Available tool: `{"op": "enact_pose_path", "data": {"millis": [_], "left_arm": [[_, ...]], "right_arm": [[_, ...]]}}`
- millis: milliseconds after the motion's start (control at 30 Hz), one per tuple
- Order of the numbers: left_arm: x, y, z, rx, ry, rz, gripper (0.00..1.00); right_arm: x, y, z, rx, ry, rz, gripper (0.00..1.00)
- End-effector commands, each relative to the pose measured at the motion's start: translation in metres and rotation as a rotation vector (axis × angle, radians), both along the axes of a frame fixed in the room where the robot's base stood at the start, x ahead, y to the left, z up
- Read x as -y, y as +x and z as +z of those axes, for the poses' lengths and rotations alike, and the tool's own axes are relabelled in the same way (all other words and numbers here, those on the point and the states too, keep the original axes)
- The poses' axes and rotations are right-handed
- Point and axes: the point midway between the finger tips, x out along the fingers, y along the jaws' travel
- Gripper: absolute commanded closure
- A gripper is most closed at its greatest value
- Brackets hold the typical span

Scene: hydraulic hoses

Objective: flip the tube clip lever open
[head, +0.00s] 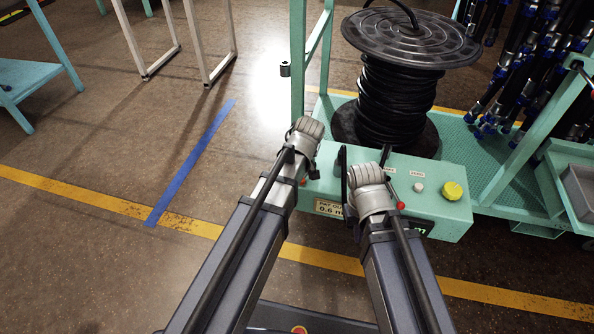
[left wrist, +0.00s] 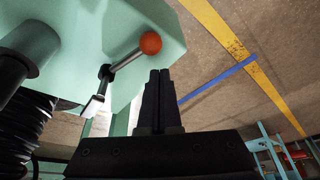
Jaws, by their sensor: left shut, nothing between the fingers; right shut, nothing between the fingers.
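The clip lever shows in the left wrist view as a dark metal rod with an orange-red ball (left wrist: 150,43) at its end. The rod sticks out from the side of the pale green control box (left wrist: 85,30), beside a thick black cylinder (left wrist: 22,65). My left gripper (left wrist: 160,75) is shut and empty, its fingertips just below the ball in the picture; contact cannot be told. In the head view my left wrist hides most of this area. My right gripper (head: 385,155) is shut and empty over the box, partly hidden by its own wrist.
A reel of black hose (head: 395,95) stands behind the control box on a green cart. The box top has a white button (head: 419,188) and a yellow knob (head: 453,191). Hoses hang at the right.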

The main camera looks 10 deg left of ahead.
Motion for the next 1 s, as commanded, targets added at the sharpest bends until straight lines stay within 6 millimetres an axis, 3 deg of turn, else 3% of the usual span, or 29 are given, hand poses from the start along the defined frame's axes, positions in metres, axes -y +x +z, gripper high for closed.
{"op": "enact_pose_path", "data": {"millis": [100,600,767,1000], "left_arm": [[-0.013,0.014,0.006,0.000,0.000,0.001,1.00],[0.010,-0.007,0.086,-0.001,0.001,-0.004,1.00],[0.015,-0.010,0.097,-0.001,0.001,-0.003,1.00],[0.016,-0.010,0.098,0.000,0.001,-0.002,1.00]], "right_arm": [[0.000,0.000,0.006,0.000,0.000,0.001,1.00],[0.002,0.000,0.086,0.000,-0.010,-0.015,1.00],[0.001,-0.001,0.098,-0.001,-0.007,-0.015,1.00],[0.001,-0.001,0.098,-0.002,-0.006,-0.015,1.00]]}}
